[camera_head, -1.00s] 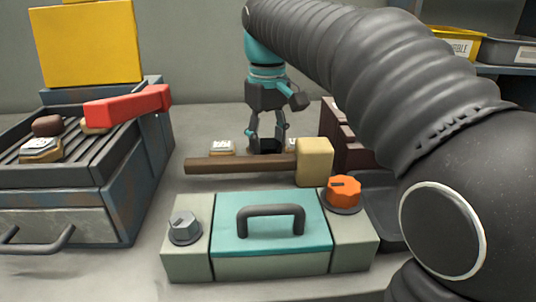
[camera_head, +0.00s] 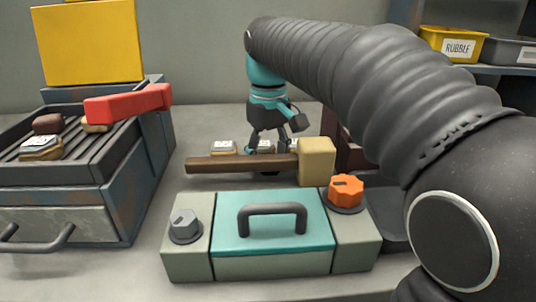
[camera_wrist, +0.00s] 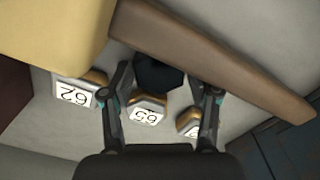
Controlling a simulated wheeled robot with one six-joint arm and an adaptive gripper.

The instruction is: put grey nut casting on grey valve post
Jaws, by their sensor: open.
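A dark grey faceted piece (camera_wrist: 160,73), likely the nut casting, lies beside the wooden handle in the wrist view, partly covered by it. In the head view only a dark sliver (camera_head: 270,173) shows below the handle. My gripper (camera_head: 267,147) points down behind the handle; in the wrist view its fingers (camera_wrist: 164,95) are apart, with the dark piece beyond the tips and nothing clearly clamped. I cannot clearly identify a grey valve post; a grey knob (camera_head: 184,225) stands on the left of the teal-and-grey unit.
A mallet with a wooden handle (camera_head: 240,163) and tan head (camera_head: 316,162) lies in front of my gripper. Tagged brown blocks (camera_wrist: 147,108) stand just behind. The teal unit (camera_head: 270,240) has a raised handle and orange knob (camera_head: 346,190). A grill (camera_head: 75,150) stands left.

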